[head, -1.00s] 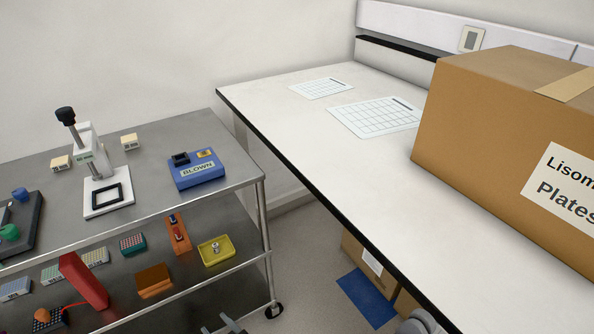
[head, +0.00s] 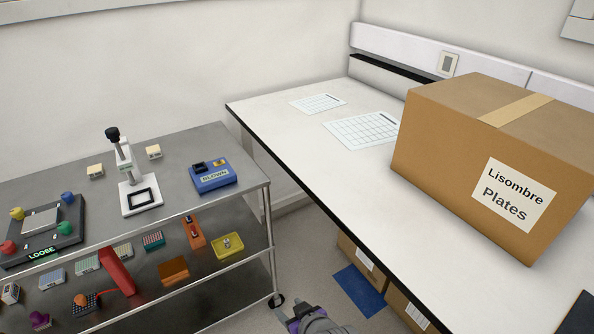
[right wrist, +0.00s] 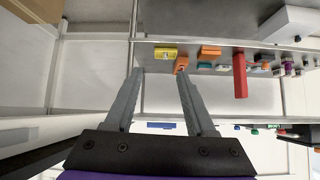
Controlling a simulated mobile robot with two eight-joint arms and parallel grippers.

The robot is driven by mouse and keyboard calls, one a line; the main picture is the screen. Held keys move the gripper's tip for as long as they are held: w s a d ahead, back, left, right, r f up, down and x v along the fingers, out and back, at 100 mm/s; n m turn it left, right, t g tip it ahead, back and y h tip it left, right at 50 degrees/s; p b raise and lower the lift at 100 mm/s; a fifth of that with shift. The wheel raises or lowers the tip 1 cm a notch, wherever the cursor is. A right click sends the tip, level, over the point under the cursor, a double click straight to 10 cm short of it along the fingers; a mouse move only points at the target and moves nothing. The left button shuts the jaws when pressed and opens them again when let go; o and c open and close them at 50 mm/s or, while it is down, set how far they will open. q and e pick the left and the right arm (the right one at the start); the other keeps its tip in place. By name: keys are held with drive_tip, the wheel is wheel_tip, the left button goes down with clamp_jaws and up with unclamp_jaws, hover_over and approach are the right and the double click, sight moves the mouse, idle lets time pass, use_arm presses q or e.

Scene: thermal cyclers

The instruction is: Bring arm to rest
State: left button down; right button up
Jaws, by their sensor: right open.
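My right gripper (head: 290,319) shows at the bottom edge of the head view, in front of the cart and left of the bench. In the right wrist view its two grey fingers (right wrist: 160,74) stand apart with nothing between them. The gripper is open and empty, and it appears clear of the cart and bench. Most of the right arm is out of the frame. My left gripper is in neither view.
A metal cart (head: 90,168) at left carries a white press (head: 140,195), a blue BLOWN block (head: 213,179) and a LOOSE device (head: 42,254). Its lower shelf holds several racks and a yellow tray (head: 228,248). The bench (head: 310,150) at right bears a cardboard box (head: 440,150).

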use_arm(q)
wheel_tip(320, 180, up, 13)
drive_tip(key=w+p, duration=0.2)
drive_tip(key=p, duration=0.8)
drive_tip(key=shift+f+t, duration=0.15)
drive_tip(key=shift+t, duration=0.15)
use_arm(e)
drive_tip(key=s+d+r+m+g+h, duration=0.1)
drive_tip(key=s+d+r+m+h, duration=0.1)
drive_tip(key=s+d+r, duration=0.4)
drive_tip(key=s+d+r+m+g+h, duration=0.1)
drive_tip(key=s+d+r, duration=0.5)
drive_tip(key=d, duration=0.6)
wheel_tip(320, 180, up, 3)
drive_tip(key=shift+s+d+f+m+g+h, duration=0.2)
drive_tip(key=shift+d+m+g+h, duration=0.15)
drive_tip(key=shift+m+h, duration=0.65)
